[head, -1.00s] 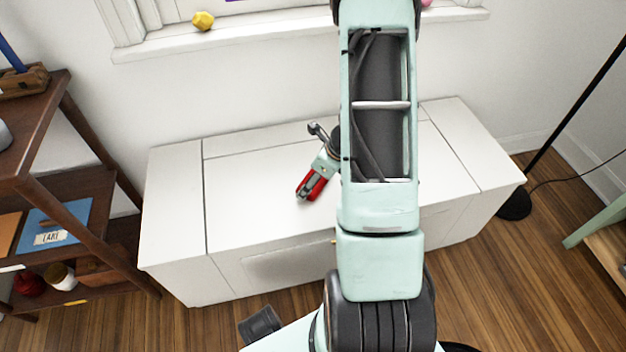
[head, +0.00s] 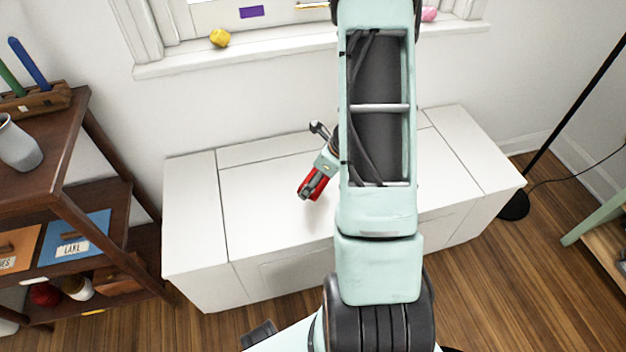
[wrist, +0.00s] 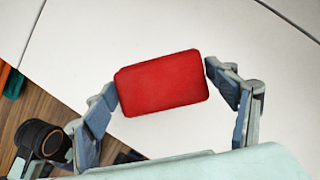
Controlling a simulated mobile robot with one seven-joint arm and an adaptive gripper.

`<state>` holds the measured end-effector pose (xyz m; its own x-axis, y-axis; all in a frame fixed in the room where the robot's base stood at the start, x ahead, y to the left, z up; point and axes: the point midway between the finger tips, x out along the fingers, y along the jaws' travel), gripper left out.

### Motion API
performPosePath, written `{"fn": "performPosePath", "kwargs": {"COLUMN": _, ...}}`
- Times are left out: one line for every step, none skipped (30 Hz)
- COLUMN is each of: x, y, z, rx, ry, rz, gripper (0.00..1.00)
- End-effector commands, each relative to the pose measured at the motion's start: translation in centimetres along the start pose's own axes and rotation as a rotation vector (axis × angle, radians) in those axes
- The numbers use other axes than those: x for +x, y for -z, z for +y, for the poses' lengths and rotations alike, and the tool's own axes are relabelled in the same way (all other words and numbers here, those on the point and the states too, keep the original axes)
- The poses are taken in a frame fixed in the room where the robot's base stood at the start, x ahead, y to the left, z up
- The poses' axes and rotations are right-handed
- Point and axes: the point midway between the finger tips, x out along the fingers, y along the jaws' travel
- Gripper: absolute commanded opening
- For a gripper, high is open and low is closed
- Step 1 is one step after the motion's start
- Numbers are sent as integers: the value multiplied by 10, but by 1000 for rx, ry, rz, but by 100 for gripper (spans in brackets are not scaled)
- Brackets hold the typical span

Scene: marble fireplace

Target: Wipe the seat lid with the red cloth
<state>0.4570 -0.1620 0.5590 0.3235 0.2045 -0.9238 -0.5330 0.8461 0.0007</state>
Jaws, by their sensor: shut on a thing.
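The red cloth (wrist: 162,83) is a folded, rounded block between the two fingers of my gripper (wrist: 165,85) in the wrist view. Both fingers touch its ends, so the gripper is shut on it. In the head view the cloth (head: 314,184) shows as a red patch at my gripper (head: 311,189), over the left half of the white seat lid (head: 260,200). I cannot tell whether the cloth touches the lid. My arm hides the lid's middle and part of its right side.
A window sill (head: 270,57) with a yellow object (head: 219,38) is behind the seat. A black lamp stand (head: 514,205) is at the right.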

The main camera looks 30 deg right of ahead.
Motion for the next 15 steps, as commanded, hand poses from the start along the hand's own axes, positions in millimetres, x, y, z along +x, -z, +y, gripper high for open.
{"fn": "performPosePath", "kwargs": {"x": -9, "y": -3, "z": -1, "rx": -1, "ry": 1, "rz": 0, "gripper": 56}}
{"fn": "performPosePath", "kwargs": {"x": -12, "y": -3, "z": -1, "rx": -2, "ry": 0, "rz": 0, "gripper": 56}}
{"fn": "performPosePath", "kwargs": {"x": -15, "y": -4, "z": -2, "rx": -3, "ry": 0, "rz": 0, "gripper": 56}}
{"fn": "performPosePath", "kwargs": {"x": -17, "y": -4, "z": -2, "rx": -4, "ry": 0, "rz": 0, "gripper": 56}}
{"fn": "performPosePath", "kwargs": {"x": -19, "y": -5, "z": -2, "rx": -4, "ry": 0, "rz": 0, "gripper": 56}}
{"fn": "performPosePath", "kwargs": {"x": -22, "y": -5, "z": -2, "rx": -5, "ry": 0, "rz": 0, "gripper": 56}}
{"fn": "performPosePath", "kwargs": {"x": -23, "y": -5, "z": -3, "rx": -5, "ry": 0, "rz": 0, "gripper": 56}}
{"fn": "performPosePath", "kwargs": {"x": -24, "y": -6, "z": -3, "rx": -5, "ry": 0, "rz": 0, "gripper": 56}}
{"fn": "performPosePath", "kwargs": {"x": -26, "y": -6, "z": -3, "rx": -5, "ry": 0, "rz": 0, "gripper": 56}}
{"fn": "performPosePath", "kwargs": {"x": -26, "y": -6, "z": -3, "rx": -6, "ry": -1, "rz": 0, "gripper": 56}}
{"fn": "performPosePath", "kwargs": {"x": -27, "y": -6, "z": -3, "rx": -6, "ry": -1, "rz": 0, "gripper": 56}}
{"fn": "performPosePath", "kwargs": {"x": -27, "y": -6, "z": -3, "rx": -6, "ry": -1, "rz": 0, "gripper": 56}}
{"fn": "performPosePath", "kwargs": {"x": -27, "y": -6, "z": -3, "rx": -6, "ry": -1, "rz": 0, "gripper": 56}}
{"fn": "performPosePath", "kwargs": {"x": -27, "y": -6, "z": -3, "rx": -6, "ry": -1, "rz": 0, "gripper": 56}}
{"fn": "performPosePath", "kwargs": {"x": -27, "y": -6, "z": -3, "rx": -6, "ry": -1, "rz": 0, "gripper": 56}}
